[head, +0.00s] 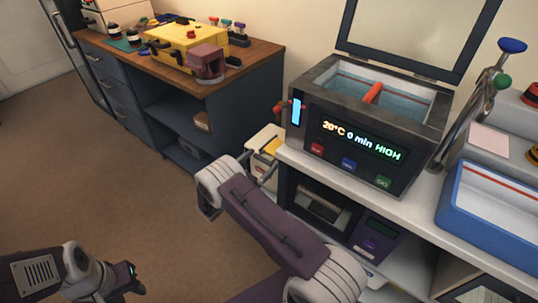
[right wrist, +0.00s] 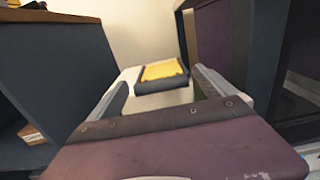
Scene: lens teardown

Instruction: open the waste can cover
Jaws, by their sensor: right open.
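The waste can (head: 261,137) is a pale bin on the floor, between the dark blue cabinet and the white bench. Its lower part is mostly hidden by my right arm in the head view. In the right wrist view the pale can (right wrist: 130,76) carries a dark-edged part with a yellow top (right wrist: 163,71). I cannot tell which part is the cover. My right gripper (right wrist: 160,82) is open, its fingers spread on either side of the yellow-topped part with nothing held. Contact with the can is unclear. My left gripper (head: 131,279) is low at the left, away from the can.
The dark blue cabinet (head: 240,125) with a wooden top bears a yellow case (head: 185,45). The bench at right bears a heated bath (head: 350,140) with its lid raised and a blue tray (head: 490,215). Brown floor is clear at left.

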